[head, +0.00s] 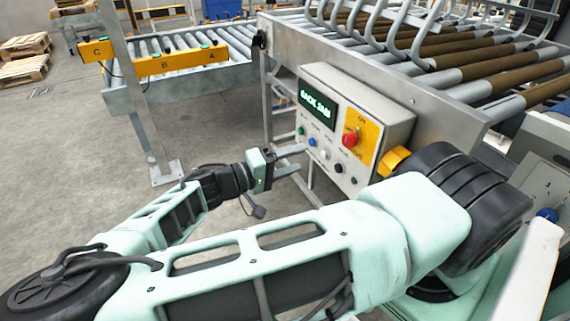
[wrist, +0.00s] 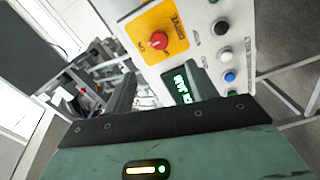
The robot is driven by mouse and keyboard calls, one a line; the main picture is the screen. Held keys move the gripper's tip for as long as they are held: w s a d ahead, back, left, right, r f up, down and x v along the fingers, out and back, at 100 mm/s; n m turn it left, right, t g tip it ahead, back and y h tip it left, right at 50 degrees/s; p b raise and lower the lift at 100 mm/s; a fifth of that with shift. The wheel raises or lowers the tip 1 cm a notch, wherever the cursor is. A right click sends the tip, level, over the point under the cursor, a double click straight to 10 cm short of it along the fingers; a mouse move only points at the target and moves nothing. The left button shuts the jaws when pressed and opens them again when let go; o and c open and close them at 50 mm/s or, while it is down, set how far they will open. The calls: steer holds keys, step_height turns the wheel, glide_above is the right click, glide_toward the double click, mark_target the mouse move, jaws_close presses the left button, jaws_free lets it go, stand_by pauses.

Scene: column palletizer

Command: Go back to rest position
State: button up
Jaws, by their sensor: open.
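My gripper (head: 296,160) is in the middle of the head view, just left of the control panel (head: 388,118). Its two fingers are apart and nothing shows between them. In the wrist view my gripper (wrist: 163,84) has its fingers spread in front of the panel face. The panel carries a red rotary switch on a yellow plate (head: 362,137), several small buttons and a lit display (head: 317,104) that seems to read "SACK JAM". The red switch (wrist: 158,41) and the buttons also show in the wrist view. I cannot tell whether a fingertip touches the panel.
A roller conveyor (head: 480,65) with metal guard bars stands behind the panel. A lower roller conveyor (head: 190,50) with a yellow lettered bar (head: 160,65) is at the back left, with a grey post (head: 140,110) in front. Wooden pallets (head: 25,58) lie far left. The floor between is mostly clear.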

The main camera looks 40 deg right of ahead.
steer(key=shift+v, duration=0.85)
steer(key=s+a+f+n+g+y+p, duration=0.25)
steer(key=s+a+f+n+y, duration=0.2)
steer(key=s+a+y, duration=0.45)
steer(key=s+a+r+n+t+y+p, duration=0.1)
steer(key=s+a+r+n+t+y, duration=0.1)
steer(key=r, duration=0.4)
steer(key=s+a+r+n+t+y+p, duration=0.1)
steer(key=s+a+r+n+t+y, duration=0.1)
steer(key=r, duration=0.5)
steer(key=s+a+r+n+t+y+p, duration=0.1)
steer(key=s+a+r+n+t+y, duration=0.1)
steer(key=a+r+n+y, duration=0.2)
steer(key=a+r+y, duration=0.1)
steer(key=a+r, duration=0.1)
steer(key=a, duration=0.1)
steer(key=shift+a+r, duration=0.2)
steer(key=shift+r, duration=0.1)
steer(key=shift+s+n+t, duration=0.15)
steer(key=shift+n+t, duration=0.1)
